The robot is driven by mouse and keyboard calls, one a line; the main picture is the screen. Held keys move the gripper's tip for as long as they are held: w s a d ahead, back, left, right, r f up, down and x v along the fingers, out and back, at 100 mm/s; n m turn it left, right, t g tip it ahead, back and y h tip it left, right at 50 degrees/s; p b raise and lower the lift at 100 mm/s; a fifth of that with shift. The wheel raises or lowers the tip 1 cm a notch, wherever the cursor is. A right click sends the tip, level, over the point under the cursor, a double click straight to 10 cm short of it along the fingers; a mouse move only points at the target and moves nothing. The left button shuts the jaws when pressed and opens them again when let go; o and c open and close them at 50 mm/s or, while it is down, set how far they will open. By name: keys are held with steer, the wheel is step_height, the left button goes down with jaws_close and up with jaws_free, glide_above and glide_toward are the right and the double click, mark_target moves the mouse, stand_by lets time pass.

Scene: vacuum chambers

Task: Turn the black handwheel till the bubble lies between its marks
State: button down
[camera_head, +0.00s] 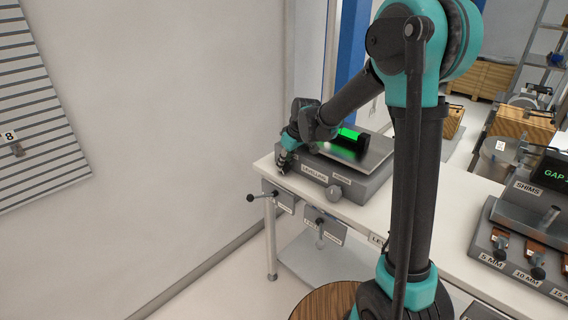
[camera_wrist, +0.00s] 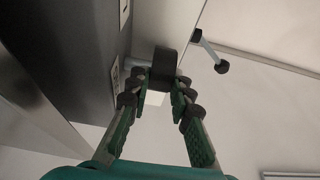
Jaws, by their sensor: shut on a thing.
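The levelling fixture (camera_head: 345,181) is a grey block with a flat plate on the white bench, labelled "LEVELLING". A black housing with a glowing green window (camera_head: 350,133) stands on its plate. My arm partly covers it, and I cannot make out the bubble or its marks. My gripper (camera_head: 284,164) is at the fixture's left end. In the wrist view my gripper (camera_wrist: 162,80) is shut on the black handwheel (camera_wrist: 165,62), which sits between the fingertips beside the dark fixture side. In the head view the handwheel is hidden by my gripper.
A round grey knob (camera_head: 334,192) projects from the fixture's front. Lever handles (camera_head: 251,197) stick out below the bench edge. A shims rack (camera_head: 515,240) stands on the right of the bench. The pale wall at left leaves free floor beside the bench.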

steer(key=shift+a, duration=0.1)
steer(key=h, duration=0.1)
steer(key=g+h, duration=0.2)
steer(key=shift+w+a, duration=0.3)
steer(key=shift+w, duration=0.05)
steer(key=shift+w+a+f+g+h, duration=0.1)
steer(key=shift+g+h, duration=0.5)
steer(key=shift+h, duration=0.05)
steer(key=shift+w+a+f+g+h, duration=0.1)
steer(key=shift+g+h, duration=0.5)
steer(key=shift+h, duration=0.05)
steer(key=c, duration=1.6)
jaws_free()
steer(key=shift+s, duration=0.1)
steer(key=shift+c, duration=0.2)
steer(key=shift+r, duration=0.1)
steer(key=v, duration=1.1)
steer(key=shift+a+r, duration=0.2)
steer(key=shift+r, duration=0.15)
